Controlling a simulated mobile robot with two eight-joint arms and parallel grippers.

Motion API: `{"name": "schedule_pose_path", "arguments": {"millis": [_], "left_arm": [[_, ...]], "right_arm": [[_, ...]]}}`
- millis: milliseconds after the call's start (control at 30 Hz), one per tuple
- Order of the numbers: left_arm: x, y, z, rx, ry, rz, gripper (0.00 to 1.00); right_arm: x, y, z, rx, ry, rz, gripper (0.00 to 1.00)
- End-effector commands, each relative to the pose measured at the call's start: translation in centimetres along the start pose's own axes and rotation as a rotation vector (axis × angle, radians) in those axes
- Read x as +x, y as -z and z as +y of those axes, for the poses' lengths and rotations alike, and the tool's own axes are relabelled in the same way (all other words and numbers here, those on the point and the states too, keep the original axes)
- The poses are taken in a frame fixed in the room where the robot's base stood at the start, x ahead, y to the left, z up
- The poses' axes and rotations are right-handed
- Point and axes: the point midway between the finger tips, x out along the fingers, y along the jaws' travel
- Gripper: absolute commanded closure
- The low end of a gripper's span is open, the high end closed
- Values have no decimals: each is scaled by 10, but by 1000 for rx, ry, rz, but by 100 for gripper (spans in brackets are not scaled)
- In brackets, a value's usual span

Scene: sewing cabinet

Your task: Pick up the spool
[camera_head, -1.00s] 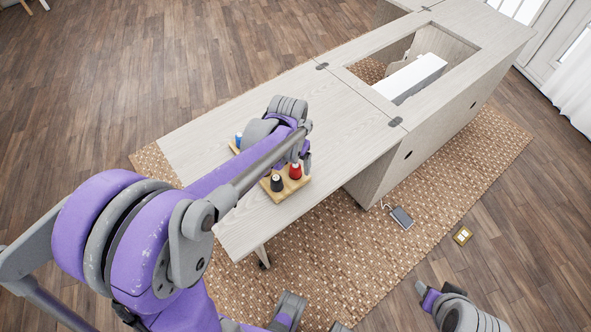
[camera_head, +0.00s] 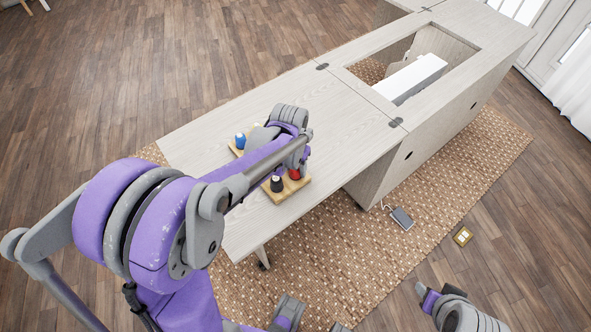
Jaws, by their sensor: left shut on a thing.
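The wooden spool holder (camera_head: 268,190) stands near the front edge of the cabinet's left top, partly under my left arm. A black spool (camera_head: 276,184) stands upright on its near corner. A red spool (camera_head: 294,174) is beside it, mostly covered by my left gripper (camera_head: 302,168). The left gripper points down and is shut at the red spool; its fingertips are largely hidden. A blue spool (camera_head: 240,140) stands at the holder's far left end. The holder's middle is hidden by my arm. My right gripper (camera_head: 425,294) is at the lower right, away from the cabinet, its jaws unclear.
The pale wooden cabinet top (camera_head: 330,125) is clear around the holder. A white machine (camera_head: 410,78) sits in the opening further right. A foot pedal (camera_head: 402,218) lies on the woven rug (camera_head: 340,255). A small yellowish plate (camera_head: 463,236) lies on the floor.

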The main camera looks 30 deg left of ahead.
Motion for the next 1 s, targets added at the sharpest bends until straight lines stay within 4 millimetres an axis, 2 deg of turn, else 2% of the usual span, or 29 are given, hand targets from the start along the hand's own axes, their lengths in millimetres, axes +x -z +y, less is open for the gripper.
{"name": "schedule_pose_path", "arguments": {"millis": [267, 700, 833, 1000], "left_arm": [[-8, 1, 0, 0, 0, 0, 100], [-87, 10, 0, 0, 0, 0, 100], [-97, 12, 0, 0, 0, 0, 100], [-100, 12, 0, 0, 0, 0, 100]], "right_arm": [[-1, 1, 0, 0, 0, 1, 50], [-9, 7, 0, 0, 0, 4, 50], [-10, 7, 0, 0, 0, 5, 50], [-10, 7, 0, 0, 0, 5, 50]]}}
